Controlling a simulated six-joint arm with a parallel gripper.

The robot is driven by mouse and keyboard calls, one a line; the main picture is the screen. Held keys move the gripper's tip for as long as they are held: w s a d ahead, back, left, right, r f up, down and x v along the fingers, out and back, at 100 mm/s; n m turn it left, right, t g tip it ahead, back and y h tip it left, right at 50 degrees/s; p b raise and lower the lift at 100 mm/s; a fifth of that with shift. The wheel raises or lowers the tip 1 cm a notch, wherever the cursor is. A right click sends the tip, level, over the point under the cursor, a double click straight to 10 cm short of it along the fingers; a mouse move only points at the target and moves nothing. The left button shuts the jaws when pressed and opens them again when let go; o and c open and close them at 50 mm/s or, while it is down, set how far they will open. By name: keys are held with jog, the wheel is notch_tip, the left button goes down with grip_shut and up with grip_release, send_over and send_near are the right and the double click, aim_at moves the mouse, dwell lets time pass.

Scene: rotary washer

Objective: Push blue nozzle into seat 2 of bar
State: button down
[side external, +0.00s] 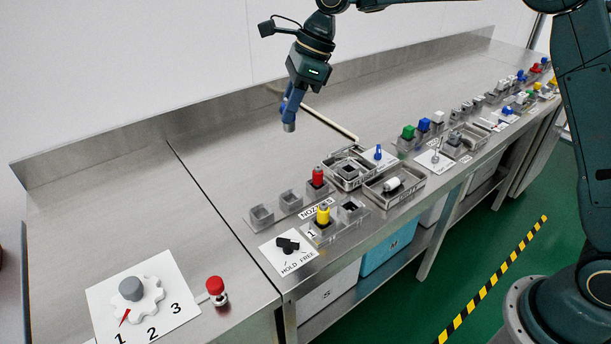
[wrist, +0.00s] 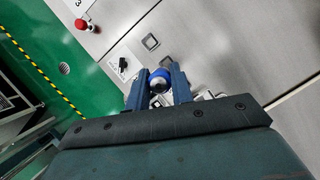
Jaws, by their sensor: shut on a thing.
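My gripper (side external: 291,104) is high above the steel bench and shut on the blue nozzle (wrist: 158,80). In the wrist view the nozzle sits between the two blue fingers, its round end facing the camera. In the side view its grey tip (side external: 288,127) points down below the fingers. The bar (side external: 336,232) stands near the front edge of the bench, below and to the right of my gripper. A yellow nozzle (side external: 323,214) stands in its seat by the "1" label. The other seat, seat 2 (side external: 352,206), looks empty.
Behind the bar is the nozzle rack: two empty holders (side external: 262,215) and a red nozzle (side external: 317,177). A HOLD/FREE switch (side external: 288,246) lies left of the bar. Trays (side external: 394,184) stand to its right. A numbered dial (side external: 133,290) and red button (side external: 215,286) are front left.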

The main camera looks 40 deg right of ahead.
jog(key=s+d+f, duration=0.8)
jog(key=s+f, duration=0.2)
jog(key=s, duration=0.1)
jog(key=shift+d, duration=0.15)
jog(key=shift+f, duration=0.25)
jog(key=shift+f, duration=3.6)
jog(key=shift+f, duration=0.55)
jog(key=c, duration=1.1)
grip_release()
jog(key=shift+c, duration=0.2)
